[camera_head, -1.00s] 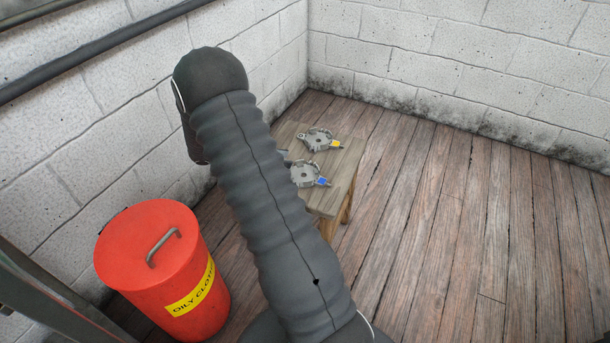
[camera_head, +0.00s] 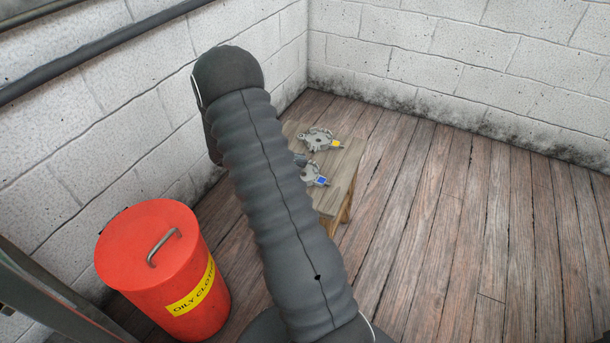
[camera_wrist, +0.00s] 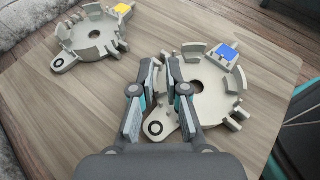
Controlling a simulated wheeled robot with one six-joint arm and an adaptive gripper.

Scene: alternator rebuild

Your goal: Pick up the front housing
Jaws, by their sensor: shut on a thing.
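Two grey metal housings lie on a small wooden table. The one with a blue tag (camera_wrist: 212,98) is at the right in the wrist view; in the head view this blue-tagged housing (camera_head: 312,177) is partly behind my arm. The other, the yellow-tagged housing (camera_wrist: 93,37), is at the upper left in the wrist view and farther back in the head view (camera_head: 320,140). No label shows which is the front housing. My gripper (camera_wrist: 162,72) is shut on the left edge of the blue-tagged housing. The exact contact is hidden by the fingers. The housing appears to rest on the table.
The wooden table (camera_wrist: 55,112) has bare room at its left. A red bin (camera_head: 150,255) labelled for oily cloth stands left of my arm. Block walls (camera_head: 470,60) close the corner behind. The plank floor (camera_head: 450,220) to the right is clear.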

